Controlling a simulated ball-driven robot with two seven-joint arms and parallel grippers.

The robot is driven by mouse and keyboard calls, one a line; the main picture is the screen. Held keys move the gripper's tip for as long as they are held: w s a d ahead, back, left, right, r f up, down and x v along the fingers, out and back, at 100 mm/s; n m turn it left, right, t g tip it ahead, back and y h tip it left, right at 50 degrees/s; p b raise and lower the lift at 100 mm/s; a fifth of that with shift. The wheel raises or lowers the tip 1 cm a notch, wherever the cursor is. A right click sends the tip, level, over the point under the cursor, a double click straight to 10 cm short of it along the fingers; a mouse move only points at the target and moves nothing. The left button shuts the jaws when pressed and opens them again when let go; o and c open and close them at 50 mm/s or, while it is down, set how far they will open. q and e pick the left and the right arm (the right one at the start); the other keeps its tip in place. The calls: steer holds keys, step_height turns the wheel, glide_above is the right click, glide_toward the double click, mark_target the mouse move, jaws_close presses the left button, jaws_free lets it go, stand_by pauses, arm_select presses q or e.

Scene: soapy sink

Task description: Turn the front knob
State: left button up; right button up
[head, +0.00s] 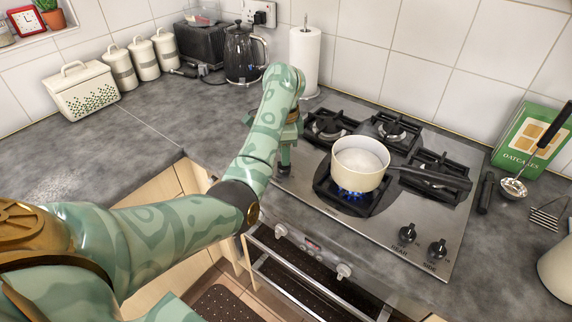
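My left gripper (286,162) points down at the left edge of the steel hob (378,236), its lower part partly hidden by my forearm. A small dark piece shows right under its fingertips, but I cannot tell whether it is a knob, nor whether the fingers are open or shut. Two black knobs stand at the hob's front right: one labelled REAR (407,233) and one labelled SIDE (437,249). No knob labelled FRONT is readable. A cream saucepan (360,163) stands on the front burner, with a blue flame (350,193) under it. My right gripper is not in view.
The pan's dark handle (436,178) extends right across the hob. The oven front (315,270) with its rail lies below. A kettle (243,54) and paper roll (304,58) stand behind my arm; a ladle (514,187) and oatcakes box (528,138) are right.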

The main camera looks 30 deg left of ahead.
arm_select(q)
steer(key=shift+f+b, duration=0.35)
steer(key=shift+f, duration=0.9)
jaws_close()
